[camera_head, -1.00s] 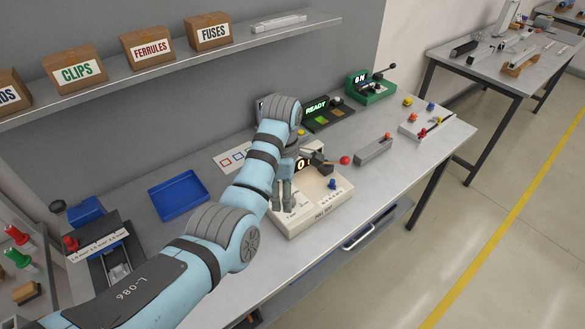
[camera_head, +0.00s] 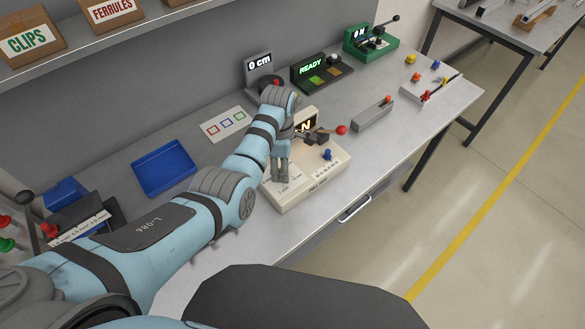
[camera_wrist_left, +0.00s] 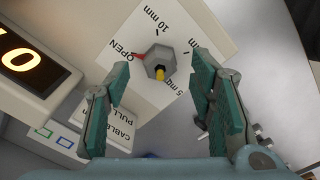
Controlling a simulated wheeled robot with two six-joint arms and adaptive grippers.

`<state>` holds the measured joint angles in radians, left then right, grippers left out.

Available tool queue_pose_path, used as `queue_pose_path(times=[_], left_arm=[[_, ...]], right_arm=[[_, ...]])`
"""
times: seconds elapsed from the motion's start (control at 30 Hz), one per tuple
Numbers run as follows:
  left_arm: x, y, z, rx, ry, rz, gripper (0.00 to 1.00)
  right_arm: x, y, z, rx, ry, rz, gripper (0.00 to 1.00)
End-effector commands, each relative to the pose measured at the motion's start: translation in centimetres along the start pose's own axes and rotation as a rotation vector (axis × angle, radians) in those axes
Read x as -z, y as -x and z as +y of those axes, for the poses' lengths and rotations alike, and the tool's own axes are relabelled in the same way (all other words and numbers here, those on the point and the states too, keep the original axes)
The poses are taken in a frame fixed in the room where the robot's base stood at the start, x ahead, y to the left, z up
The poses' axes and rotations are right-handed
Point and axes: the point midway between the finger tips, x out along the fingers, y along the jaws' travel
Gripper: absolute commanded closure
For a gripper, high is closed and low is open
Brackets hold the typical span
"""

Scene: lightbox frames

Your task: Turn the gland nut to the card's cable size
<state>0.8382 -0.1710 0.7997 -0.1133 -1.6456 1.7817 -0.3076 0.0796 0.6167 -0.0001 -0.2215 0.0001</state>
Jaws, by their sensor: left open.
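In the head view, the left gripper (camera_head: 280,178) points down at the cream bench unit (camera_head: 312,188) and hides the nut. No card with a readable cable size shows. My right gripper is out of view.
A lit display (camera_wrist_left: 22,52) stands close beside the left finger. A blue tray (camera_head: 163,168) and a card with coloured squares (camera_head: 227,125) lie to the left.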

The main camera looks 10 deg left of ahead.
Motion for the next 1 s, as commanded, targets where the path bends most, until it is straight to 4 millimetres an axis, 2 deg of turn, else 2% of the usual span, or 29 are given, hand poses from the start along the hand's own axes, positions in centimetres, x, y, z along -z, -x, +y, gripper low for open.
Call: queue_pose_path(times=[0.03,0.1,0.4,0.7,1.0], left_arm=[[0.16,-1.92,0.03,-0.002,0.003,0.000,0.50],[0.27,-2.52,0.01,-0.002,0.005,0.000,0.50],[0.10,-2.39,0.03,-0.001,0.002,0.000,0.50],[0.06,-2.35,0.02,-0.001,0.001,0.000,0.98],[0.06,-2.31,-0.04,0.002,-0.027,0.001,0.98]], right_arm=[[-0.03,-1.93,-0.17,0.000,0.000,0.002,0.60],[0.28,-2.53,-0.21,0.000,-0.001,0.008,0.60],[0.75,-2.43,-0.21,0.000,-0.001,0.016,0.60],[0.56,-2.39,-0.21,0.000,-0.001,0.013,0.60],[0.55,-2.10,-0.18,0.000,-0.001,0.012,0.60]])
